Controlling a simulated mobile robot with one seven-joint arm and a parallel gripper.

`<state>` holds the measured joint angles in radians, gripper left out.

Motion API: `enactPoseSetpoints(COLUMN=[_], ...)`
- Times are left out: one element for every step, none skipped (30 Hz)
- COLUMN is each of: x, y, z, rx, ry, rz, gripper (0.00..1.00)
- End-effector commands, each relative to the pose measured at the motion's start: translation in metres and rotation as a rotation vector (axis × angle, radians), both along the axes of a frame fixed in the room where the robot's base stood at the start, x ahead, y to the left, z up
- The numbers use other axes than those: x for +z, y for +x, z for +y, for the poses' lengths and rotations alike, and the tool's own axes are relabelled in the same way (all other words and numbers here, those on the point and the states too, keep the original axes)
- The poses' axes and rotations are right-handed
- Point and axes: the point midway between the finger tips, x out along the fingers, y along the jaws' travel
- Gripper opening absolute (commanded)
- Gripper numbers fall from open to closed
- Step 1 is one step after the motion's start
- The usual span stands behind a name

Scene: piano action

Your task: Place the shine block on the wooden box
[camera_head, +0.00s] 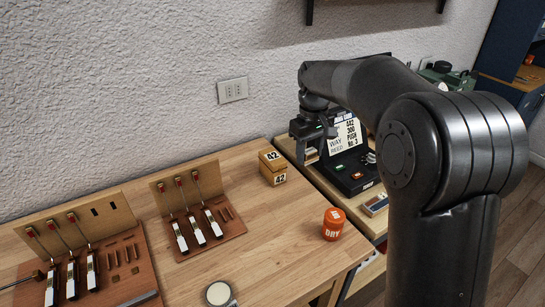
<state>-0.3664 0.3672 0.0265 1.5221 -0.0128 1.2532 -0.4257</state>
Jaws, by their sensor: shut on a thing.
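My gripper (313,146) is at the end of my dark arm, above the right edge of the wooden table and in front of the black device. It is shut on a small pale block (311,158), likely the shine block; the fingers hide most of it, and no lettering on it is legible. The wooden box (272,168), marked 42 on its top and front, stands at the table's back right, left of and a little lower in the picture than my gripper. The held block is apart from the box.
An orange-red tin marked DRY (333,224) stands near the table's right edge. Two wooden racks with white-and-red parts (216,226) fill the left side. A round pale-topped tin (219,293) is at the front. The black device with a label card (351,172) stands at right.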

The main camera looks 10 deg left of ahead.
Motion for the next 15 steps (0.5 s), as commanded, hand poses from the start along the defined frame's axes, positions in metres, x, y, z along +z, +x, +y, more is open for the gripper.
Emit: enactPoseSetpoints(x=[0.002, 0.004, 0.006, 0.007, 0.009, 0.010, 0.011, 0.012, 0.013, 0.013, 0.014, 0.014, 0.015, 0.014, 0.012], y=[0.016, 0.025, 0.035, 0.042, 0.049, 0.057, 0.062, 0.066, 0.071, 0.075, 0.077, 0.080, 0.082, 0.083, 0.084], z=[0.000, 0.000, 0.000, -0.001, -0.001, -0.002, -0.002, -0.002, -0.003, -0.004, -0.004, -0.005, -0.004, -0.003, -0.001], rx=[-0.007, -0.010, -0.015, -0.018, -0.021, -0.023, -0.025, -0.027, -0.029, -0.031, -0.032, -0.033, -0.034, -0.034, -0.034], ry=[0.000, 0.001, 0.001, 0.001, 0.002, 0.002, 0.002, 0.002, 0.002, 0.002, 0.002, 0.003, 0.003, 0.003, 0.003], rz=[0.000, -0.001, -0.001, -0.001, -0.001, -0.001, -0.001, 0.001, -0.001, -0.001, -0.001, 0.000, 0.000, 0.000, 0.001], gripper=[0.23, 0.23, 0.23, 0.23, 0.23, 0.23, 0.23, 0.23, 0.23, 0.23, 0.23, 0.23, 0.23, 0.23, 0.23])
